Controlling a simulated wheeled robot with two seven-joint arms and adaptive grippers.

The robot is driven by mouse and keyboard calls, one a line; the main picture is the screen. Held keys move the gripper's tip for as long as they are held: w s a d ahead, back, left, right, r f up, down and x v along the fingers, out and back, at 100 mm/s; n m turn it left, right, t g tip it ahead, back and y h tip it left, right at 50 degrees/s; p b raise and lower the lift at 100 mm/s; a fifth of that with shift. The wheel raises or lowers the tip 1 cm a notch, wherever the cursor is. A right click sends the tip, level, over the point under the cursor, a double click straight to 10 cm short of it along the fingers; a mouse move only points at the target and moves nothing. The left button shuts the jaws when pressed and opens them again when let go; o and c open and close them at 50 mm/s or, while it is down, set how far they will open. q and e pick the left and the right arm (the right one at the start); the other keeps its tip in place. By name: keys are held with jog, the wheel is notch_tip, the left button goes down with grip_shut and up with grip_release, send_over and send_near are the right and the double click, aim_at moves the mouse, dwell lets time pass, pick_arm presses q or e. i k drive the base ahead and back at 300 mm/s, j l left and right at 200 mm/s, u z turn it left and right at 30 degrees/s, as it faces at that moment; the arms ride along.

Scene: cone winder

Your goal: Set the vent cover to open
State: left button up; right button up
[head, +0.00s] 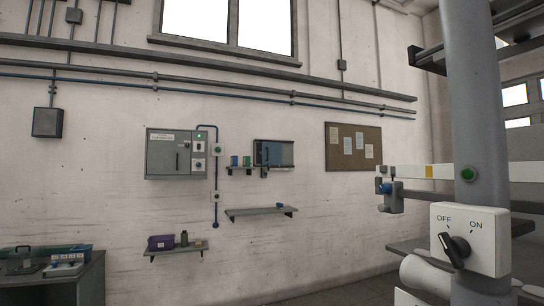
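No part that I can surely call the vent cover shows in the head view. A small wall unit (273,153) with a dark blue, glossy front and a grey frame hangs on the far wall, left of the notice board. A dark upright piece shows near its left side. I cannot tell whether this is the vent cover or whether it is open or shut. Neither of my grippers is in view.
A white OFF/ON switch box (470,238) stands close at right beside a grey post (474,120). A grey control cabinet (175,153), wall shelves (261,211) and a workbench (85,270) at lower left line the wall. The middle floor looks clear.

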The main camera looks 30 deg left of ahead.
aim_at(271, 151)
jog(key=i+j+u, duration=0.45)
jog(key=j, duration=0.25)
jog(key=i+j+u, duration=0.5)
jog(key=i, duration=0.25)
jog(key=i+j, duration=0.1)
jog(key=i, duration=0.3)
jog(key=i+j+z, duration=0.1)
jog(key=i, duration=0.3)
jog(key=i+z, duration=0.5)
jog(key=i, duration=0.45)
jog(key=i+j+z, duration=0.1)
jog(key=i+z, duration=0.15)
jog(key=i, duration=0.85)
jog(key=i+l+u, duration=0.15)
jog(key=i, duration=0.95)
jog(key=i+l+u, duration=0.15)
jog(key=i, duration=0.25)
jog(key=i+l+u, duration=0.15)
jog(key=i, duration=0.25)
